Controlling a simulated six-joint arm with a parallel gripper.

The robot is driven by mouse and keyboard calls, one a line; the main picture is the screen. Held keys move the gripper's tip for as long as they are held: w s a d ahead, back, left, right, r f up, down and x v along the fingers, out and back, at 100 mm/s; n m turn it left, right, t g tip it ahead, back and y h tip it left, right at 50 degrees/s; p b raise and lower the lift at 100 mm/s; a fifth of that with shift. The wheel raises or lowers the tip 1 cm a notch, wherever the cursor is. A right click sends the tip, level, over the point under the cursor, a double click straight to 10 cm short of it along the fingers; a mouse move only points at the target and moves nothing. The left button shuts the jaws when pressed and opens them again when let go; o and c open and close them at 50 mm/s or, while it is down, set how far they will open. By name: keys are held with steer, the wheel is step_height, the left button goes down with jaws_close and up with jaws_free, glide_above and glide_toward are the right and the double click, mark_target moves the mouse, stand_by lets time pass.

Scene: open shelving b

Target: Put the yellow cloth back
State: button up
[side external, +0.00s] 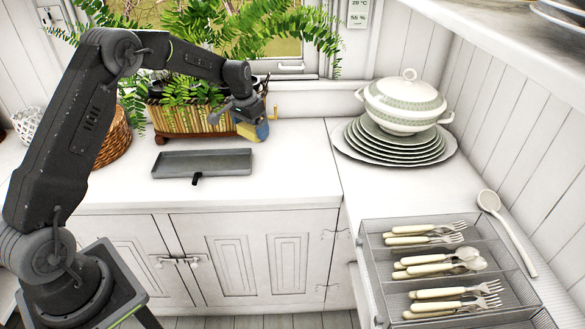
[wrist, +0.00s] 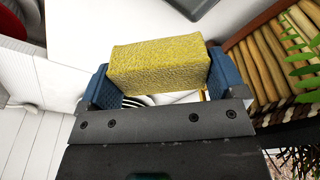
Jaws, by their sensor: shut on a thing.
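The yellow cloth (wrist: 158,68) looks like a thick, rough-textured sponge block. My gripper (wrist: 162,80) is shut on it, with a blue finger pressed at each end. In the side external view my gripper (side external: 253,127) is at the back of the counter, just right of the planter, with the yellow cloth (side external: 246,131) low between its fingers. I cannot tell whether the cloth touches the counter. A shallow grey tray (side external: 202,164) lies on the counter in front of the planter, left of and nearer than the gripper; it is empty.
The bamboo-sided planter (side external: 185,121) with ferns stands close beside my gripper. A stack of plates with a tureen (side external: 404,104) stands right. A cutlery tray (side external: 372,240) and a white spoon (side external: 510,232) are at front right. The counter (side external: 290,165) between is clear.

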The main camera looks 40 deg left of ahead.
glide_above(294, 168)
steer(key=f, duration=0.7)
steer(key=shift+s, duration=0.25)
steer(key=shift+f, duration=1.95)
steer(key=o, duration=0.9)
steer(key=shift+f, duration=0.15)
